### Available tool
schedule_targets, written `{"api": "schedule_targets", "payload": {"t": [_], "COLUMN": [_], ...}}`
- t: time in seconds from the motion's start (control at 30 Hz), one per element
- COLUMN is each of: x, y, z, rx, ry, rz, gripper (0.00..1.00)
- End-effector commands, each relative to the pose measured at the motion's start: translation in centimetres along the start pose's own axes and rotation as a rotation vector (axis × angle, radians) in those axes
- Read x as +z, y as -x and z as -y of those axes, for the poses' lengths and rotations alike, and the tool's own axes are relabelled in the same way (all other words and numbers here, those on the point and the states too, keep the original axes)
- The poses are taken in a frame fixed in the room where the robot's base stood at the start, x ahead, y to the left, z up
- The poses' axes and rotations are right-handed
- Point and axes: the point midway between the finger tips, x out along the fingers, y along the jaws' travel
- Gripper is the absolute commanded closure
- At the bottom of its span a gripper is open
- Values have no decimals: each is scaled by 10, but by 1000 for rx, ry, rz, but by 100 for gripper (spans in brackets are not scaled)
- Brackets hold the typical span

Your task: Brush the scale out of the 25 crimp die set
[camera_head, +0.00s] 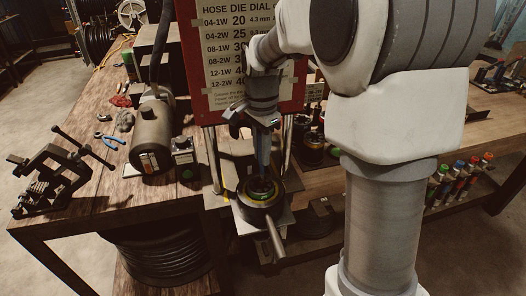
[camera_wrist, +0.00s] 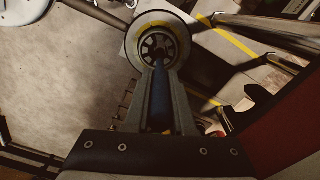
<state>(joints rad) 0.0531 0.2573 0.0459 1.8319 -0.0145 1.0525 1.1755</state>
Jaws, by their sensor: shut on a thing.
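My gripper (camera_wrist: 159,88) is shut on a slim blue tool, which I take to be the brush (camera_wrist: 160,108). In the head view the gripper (camera_head: 262,135) points straight down over the crimper. The crimp die set (camera_wrist: 158,46) is a ring of dark segments with a central hole, inside a round housing with a yellow band. The brush's far end meets the middle of this ring in the wrist view. Its bristles are hidden, so I cannot tell how deep it reaches. In the head view the die head (camera_head: 261,190) sits on the crimper's plate, with a lever handle (camera_head: 276,240) toward the front.
A die dial chart (camera_head: 238,45) on a red board stands behind my gripper. Metal posts (camera_head: 213,160) flank the die head. A motor cylinder (camera_head: 152,135) and a vise (camera_head: 55,175) are on the left bench. Spare dies (camera_head: 312,150) and colour-topped tools (camera_head: 458,172) are at right.

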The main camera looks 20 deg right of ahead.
Motion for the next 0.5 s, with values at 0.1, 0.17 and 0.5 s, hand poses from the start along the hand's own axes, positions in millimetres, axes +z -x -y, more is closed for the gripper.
{"api": "schedule_targets", "payload": {"t": [0.1,0.17,0.5], "x": [0,1,3], "y": [0,0,0], "z": [0,1,3], "rx": [0,0,0], "ry": [0,0,0], "rz": [0,0,0], "gripper": [100,100,100]}}
